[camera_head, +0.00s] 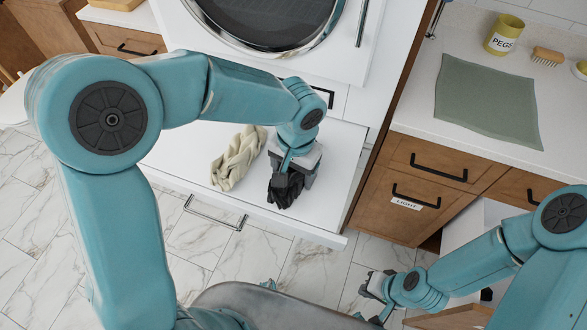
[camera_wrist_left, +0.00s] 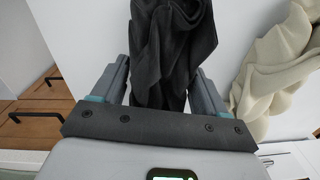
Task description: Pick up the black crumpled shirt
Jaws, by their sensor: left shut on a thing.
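The black crumpled shirt (camera_head: 284,192) is on the white pull-out surface below the round-doored machine, in the middle of the head view. My left gripper (camera_head: 290,178) is over it from above and shut on it. In the left wrist view the shirt (camera_wrist_left: 172,45) lies between the two fingers of my left gripper (camera_wrist_left: 160,85), its folds bunched. Whether its lower end still touches the surface I cannot tell. My right gripper (camera_head: 372,292) is at the lower right of the head view, away from the shirt; its finger gap is not clear.
A cream crumpled cloth (camera_head: 238,158) lies just left of the shirt. The white surface (camera_head: 325,190) is otherwise bare. To the right, a counter holds a green cloth (camera_head: 487,103), a yellow PEGS tin (camera_head: 504,36) and a brush (camera_head: 547,56). A drawer below is labelled LIGHT (camera_head: 407,203).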

